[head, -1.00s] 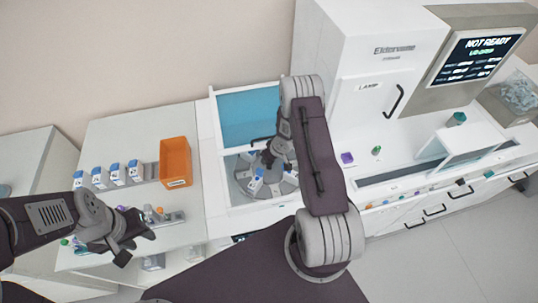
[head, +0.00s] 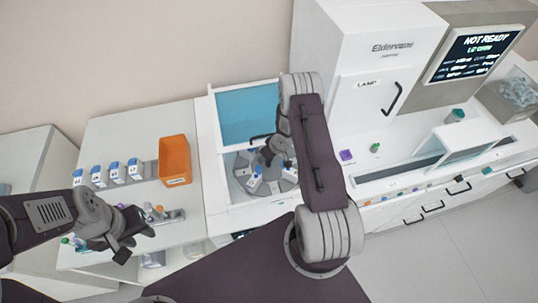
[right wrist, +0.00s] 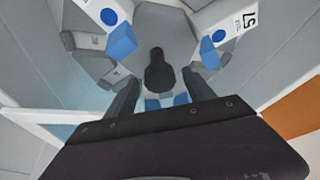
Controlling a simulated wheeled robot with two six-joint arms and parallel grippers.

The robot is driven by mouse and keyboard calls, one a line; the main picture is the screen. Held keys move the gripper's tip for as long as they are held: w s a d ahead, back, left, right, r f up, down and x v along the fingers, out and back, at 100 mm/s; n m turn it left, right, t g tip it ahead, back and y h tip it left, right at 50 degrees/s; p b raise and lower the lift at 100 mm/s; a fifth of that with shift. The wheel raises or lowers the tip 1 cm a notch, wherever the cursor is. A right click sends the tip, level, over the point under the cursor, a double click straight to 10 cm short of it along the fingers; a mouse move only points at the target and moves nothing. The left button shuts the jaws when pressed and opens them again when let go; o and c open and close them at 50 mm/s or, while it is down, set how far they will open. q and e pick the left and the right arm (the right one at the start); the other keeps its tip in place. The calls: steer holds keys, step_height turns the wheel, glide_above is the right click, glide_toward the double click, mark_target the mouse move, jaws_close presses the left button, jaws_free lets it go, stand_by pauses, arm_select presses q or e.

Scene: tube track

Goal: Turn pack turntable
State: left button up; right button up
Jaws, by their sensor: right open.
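The grey round pack turntable (head: 283,186) sits in a white-framed bay. It carries white packs with blue parts, one of which shows in the head view (head: 255,182). My right gripper (head: 268,152) is over the turntable. In the right wrist view, its two dark fingers (right wrist: 160,93) are open, with a dark upright knob (right wrist: 158,70) of the turntable between them and a gap on each side. White packs (right wrist: 103,17) stand around the knob. My left gripper (head: 137,236) is over the left bench, away from the turntable; its jaw opening is unclear.
An orange bin (head: 175,160) and a row of blue-topped white packs (head: 116,172) are on the left bench. A blue panel (head: 248,115) is behind the turntable. A white cabinet (head: 365,60) stands to the right, with a screen (head: 482,54) reading NOT READY.

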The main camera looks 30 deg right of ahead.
steer(key=v, duration=0.9)
